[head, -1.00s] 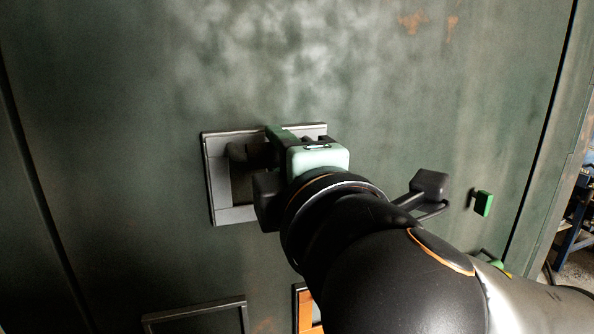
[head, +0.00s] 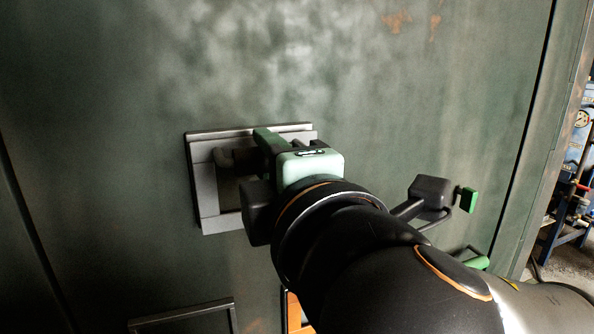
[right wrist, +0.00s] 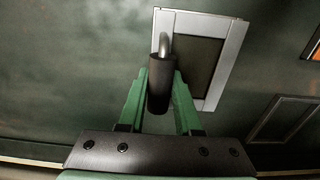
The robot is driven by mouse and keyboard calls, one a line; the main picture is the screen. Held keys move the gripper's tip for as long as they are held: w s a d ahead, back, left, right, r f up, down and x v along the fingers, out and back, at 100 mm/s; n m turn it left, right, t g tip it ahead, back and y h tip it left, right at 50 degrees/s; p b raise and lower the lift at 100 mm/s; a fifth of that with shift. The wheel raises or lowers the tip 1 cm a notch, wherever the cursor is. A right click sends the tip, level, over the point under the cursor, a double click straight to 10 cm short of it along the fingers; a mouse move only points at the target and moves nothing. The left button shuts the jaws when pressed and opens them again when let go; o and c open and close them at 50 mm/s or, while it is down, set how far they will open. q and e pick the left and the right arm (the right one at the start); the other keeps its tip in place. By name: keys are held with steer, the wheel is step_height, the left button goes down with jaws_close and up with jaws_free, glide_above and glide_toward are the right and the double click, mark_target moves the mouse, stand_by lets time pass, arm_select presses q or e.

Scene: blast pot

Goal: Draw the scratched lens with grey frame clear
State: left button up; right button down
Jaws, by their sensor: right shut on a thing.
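The grey-framed lens (head: 208,195) is a rectangular frame around a dark pane on the dark green metal wall. It also shows in the right wrist view (right wrist: 232,52); scratches cannot be made out. A bent grey rod and a black round grip (right wrist: 160,82) stand out from its side. My right gripper (head: 250,160), with green fingers, is shut on this black grip, one finger on each side in the right wrist view (right wrist: 160,95). In the head view the gripper hides the frame's right part. My left gripper is not in view.
Below are a dark-framed rectangle (head: 180,314) and an orange frame (head: 294,312), partly hidden by my right arm. A green block (head: 468,199) sits on the wall at the right. Blue equipment (head: 572,185) stands beyond the wall's right edge.

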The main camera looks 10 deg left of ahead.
steer(key=shift+v, duration=1.7)
